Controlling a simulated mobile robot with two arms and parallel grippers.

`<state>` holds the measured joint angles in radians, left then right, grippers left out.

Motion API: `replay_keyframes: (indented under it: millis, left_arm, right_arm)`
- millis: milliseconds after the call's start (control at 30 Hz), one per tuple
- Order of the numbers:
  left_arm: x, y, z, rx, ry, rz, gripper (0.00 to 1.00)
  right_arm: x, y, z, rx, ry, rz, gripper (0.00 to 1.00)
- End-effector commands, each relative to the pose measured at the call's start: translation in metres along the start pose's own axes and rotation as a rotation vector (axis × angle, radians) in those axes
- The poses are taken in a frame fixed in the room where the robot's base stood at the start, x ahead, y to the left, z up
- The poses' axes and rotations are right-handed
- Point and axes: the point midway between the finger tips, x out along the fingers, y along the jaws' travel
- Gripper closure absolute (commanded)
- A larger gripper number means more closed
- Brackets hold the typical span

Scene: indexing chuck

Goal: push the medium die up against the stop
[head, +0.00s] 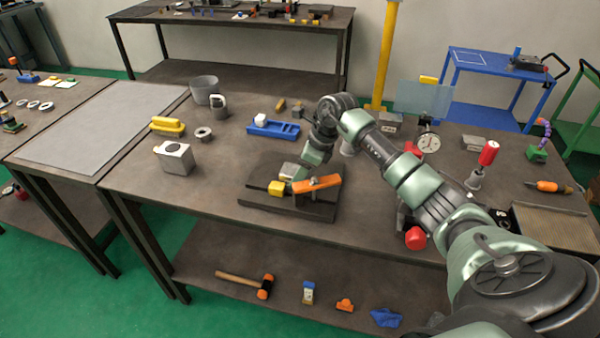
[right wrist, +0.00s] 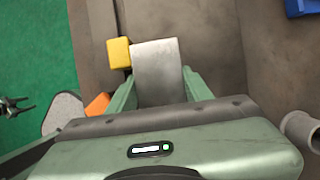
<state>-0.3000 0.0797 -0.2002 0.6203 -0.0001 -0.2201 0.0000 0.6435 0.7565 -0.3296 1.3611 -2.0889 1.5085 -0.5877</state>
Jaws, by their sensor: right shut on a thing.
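My right gripper (head: 298,173) is low over a dark fixture plate (head: 262,202) in the head view. It is shut on a grey metal block (head: 288,169), which looks like the die. In the right wrist view the grey block (right wrist: 157,70) sits between the two green fingers. A yellow block (right wrist: 119,53) is close against its left side there; I cannot tell whether they touch. The yellow block also shows in the head view (head: 276,188). I cannot tell for sure which part is the stop. My left gripper is not in view.
An orange bar (head: 318,183) lies across the plate's right part, near my gripper. A blue tray (head: 273,128) is behind.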

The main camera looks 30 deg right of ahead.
Motion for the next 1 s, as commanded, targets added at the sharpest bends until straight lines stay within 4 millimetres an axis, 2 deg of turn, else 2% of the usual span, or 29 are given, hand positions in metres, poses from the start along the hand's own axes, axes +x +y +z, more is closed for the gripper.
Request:
replay_keyframes:
  millis: [533,567,600,633,1000]
  left_arm:
    - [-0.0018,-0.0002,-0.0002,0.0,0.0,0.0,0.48]
    - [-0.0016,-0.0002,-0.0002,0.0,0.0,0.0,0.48]
    - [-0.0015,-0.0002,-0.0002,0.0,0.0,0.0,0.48]
    - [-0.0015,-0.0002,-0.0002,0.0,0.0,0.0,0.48]
    - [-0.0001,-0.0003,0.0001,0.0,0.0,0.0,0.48]
  right_arm:
    - [0.0002,0.0065,0.0005,-0.001,-0.001,0.002,1.0]
    - [0.0003,0.0064,0.0005,-0.001,-0.001,0.003,0.42]
    - [0.0004,0.0064,0.0004,-0.001,-0.001,0.003,0.31]
    - [0.0004,0.0064,0.0004,-0.001,-0.001,0.003,0.25]
    - [-0.003,0.0052,-0.0001,0.0,-0.001,-0.001,0.25]
